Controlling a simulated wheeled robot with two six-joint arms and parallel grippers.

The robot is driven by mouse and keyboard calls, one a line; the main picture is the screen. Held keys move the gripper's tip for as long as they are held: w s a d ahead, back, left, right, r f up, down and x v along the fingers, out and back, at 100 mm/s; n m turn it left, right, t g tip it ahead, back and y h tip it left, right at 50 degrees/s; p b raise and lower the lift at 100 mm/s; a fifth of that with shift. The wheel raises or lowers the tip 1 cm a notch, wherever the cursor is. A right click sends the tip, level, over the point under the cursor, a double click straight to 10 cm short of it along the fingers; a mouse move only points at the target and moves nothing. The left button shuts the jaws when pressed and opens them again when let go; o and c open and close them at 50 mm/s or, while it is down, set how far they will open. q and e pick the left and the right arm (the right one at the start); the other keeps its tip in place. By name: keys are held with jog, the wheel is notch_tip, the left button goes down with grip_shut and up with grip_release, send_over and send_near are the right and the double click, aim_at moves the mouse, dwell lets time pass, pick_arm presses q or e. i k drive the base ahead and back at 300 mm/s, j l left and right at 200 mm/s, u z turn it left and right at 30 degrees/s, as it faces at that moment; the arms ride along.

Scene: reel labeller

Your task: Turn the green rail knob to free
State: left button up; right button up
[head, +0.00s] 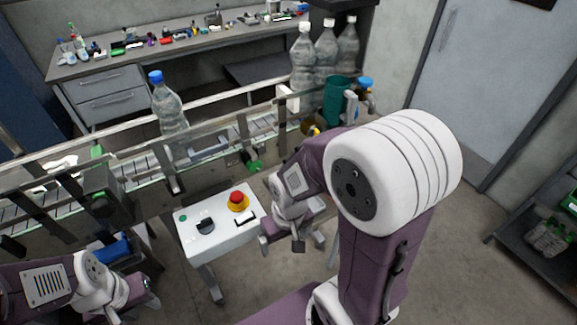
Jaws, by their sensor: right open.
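A green rail knob (253,165) sits on the front side of the conveyor, right of the middle of its rail. I cannot tell from here which way either knob is turned. My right gripper (282,245) points down beside the control box, in front of and below the right knob; it is open, empty and apart from the knob. My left gripper (145,298) is low at the bottom left, partly hidden by its own wrist, and its jaws are unclear.
A clear bottle with a blue cap (170,110) stands on the conveyor (265,125). A white control box (215,233) with a red button (238,200) stands before it. Large bottles (325,60) and a green cylinder (337,98) are at the right end.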

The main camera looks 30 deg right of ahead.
aim_at(254, 167)
jog(key=z, duration=0.7)
